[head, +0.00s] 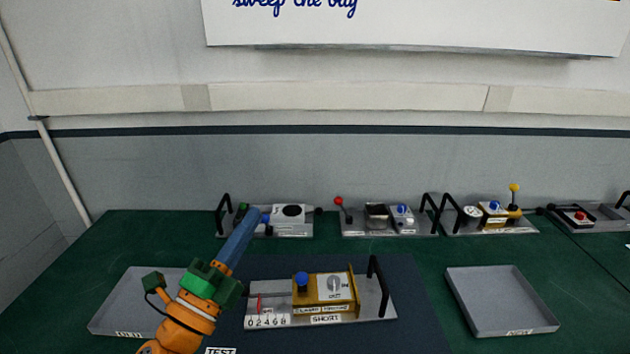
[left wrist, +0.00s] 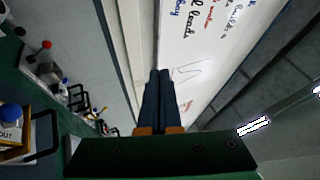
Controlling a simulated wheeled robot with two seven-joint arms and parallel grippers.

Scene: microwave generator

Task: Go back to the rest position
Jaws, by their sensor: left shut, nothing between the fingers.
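My left arm comes in from the lower left of the head view. Its left gripper (head: 253,215) has long blue fingers pointing up and away, shut with nothing between them. In the left wrist view the gripper (left wrist: 159,75) is also shut, its fingers side by side against the wall and whiteboard. In the head view the fingertips overlap a grey module (head: 292,230) on the back row. The gripper is left of the yellow device (head: 322,297) labelled SHORT, which has a blue knob and a dial. My right gripper is in neither view.
A grey tray (head: 108,315) lies at the left, partly behind my arm. Another grey tray (head: 500,322) lies at the right, empty. Several modules with black handles line the back of the green table, one with a yellow-knobbed lever (head: 514,190). A whiteboard (head: 420,25) hangs above.

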